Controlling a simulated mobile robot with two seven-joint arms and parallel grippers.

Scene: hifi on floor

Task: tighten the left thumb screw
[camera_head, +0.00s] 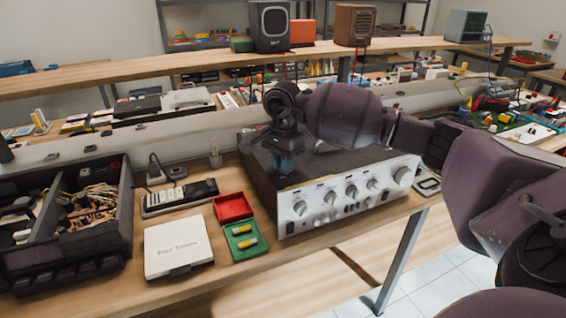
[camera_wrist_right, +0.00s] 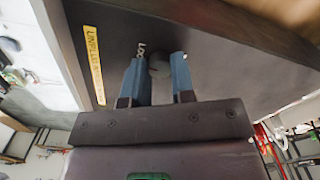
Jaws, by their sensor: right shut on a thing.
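The hi-fi amplifier (camera_head: 330,206), with a silver front panel and a dark lid, sits on the wooden bench in the head view. My right gripper (camera_head: 285,163) points down at the left part of its lid. In the right wrist view its two blue fingers (camera_wrist_right: 157,82) are shut around a small grey thumb screw (camera_wrist_right: 158,64) at the lid, mostly hidden between them. Pale lettering beside the left finger is partly covered. A yellow warning label (camera_wrist_right: 94,62) lies on the lid to the left. I cannot see another thumb screw. My left gripper is not in view.
A red tray (camera_head: 232,207) and a green tray (camera_head: 242,252) with yellow pieces stand left of the amplifier. A white box (camera_head: 177,243), a power strip (camera_head: 180,198) and a dark open toolbox (camera_head: 126,205) are further left. My right arm spans the amplifier's right side.

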